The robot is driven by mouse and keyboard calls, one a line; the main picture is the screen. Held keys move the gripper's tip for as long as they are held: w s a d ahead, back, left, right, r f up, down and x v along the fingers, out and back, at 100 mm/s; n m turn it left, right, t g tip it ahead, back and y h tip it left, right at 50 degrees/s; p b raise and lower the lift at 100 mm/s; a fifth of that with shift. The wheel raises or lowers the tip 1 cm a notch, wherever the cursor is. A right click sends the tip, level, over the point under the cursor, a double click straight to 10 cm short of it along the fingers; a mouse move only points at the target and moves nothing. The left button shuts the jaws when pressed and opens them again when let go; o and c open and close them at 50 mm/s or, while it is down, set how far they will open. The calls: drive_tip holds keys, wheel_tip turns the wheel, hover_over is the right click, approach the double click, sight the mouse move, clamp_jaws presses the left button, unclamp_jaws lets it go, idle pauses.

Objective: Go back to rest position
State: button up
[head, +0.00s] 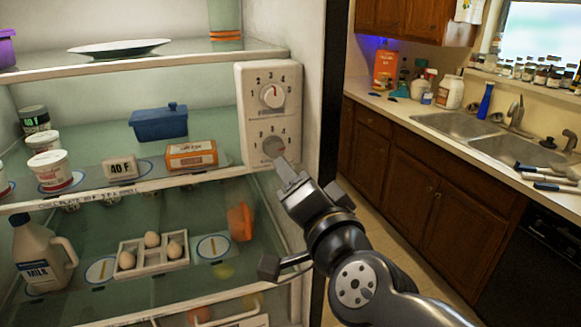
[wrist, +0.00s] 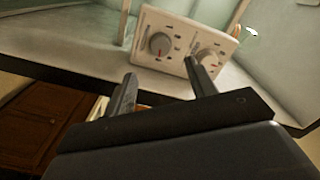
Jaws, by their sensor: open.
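My gripper (head: 284,172) is at the right side of the open fridge, close to the lower knob (head: 274,147) of the white control panel (head: 252,110). In the wrist view my gripper (wrist: 163,85) shows two dark fingers spread apart with nothing between them. The panel (wrist: 172,22) and its two knobs lie beyond the fingertips. From these views I cannot tell whether a finger touches the panel. My arm reaches in from the lower right of the head view.
Fridge shelves hold a blue container (head: 159,124), an orange box (head: 191,154), an egg tray (head: 148,262) and a milk jug (head: 40,255). An orange cup (head: 240,222) is tilted below the panel. The sink counter (head: 440,135) with bottles stands at the right.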

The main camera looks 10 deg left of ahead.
sight(275, 152)
drive_tip(key=shift+s+d, duration=0.1)
drive_tip(key=shift+s, duration=0.05)
idle(0.3)
drive_tip(key=b+x, duration=0.3)
drive_tip(key=x, duration=0.8)
drive_tip(key=shift+d, duration=0.1)
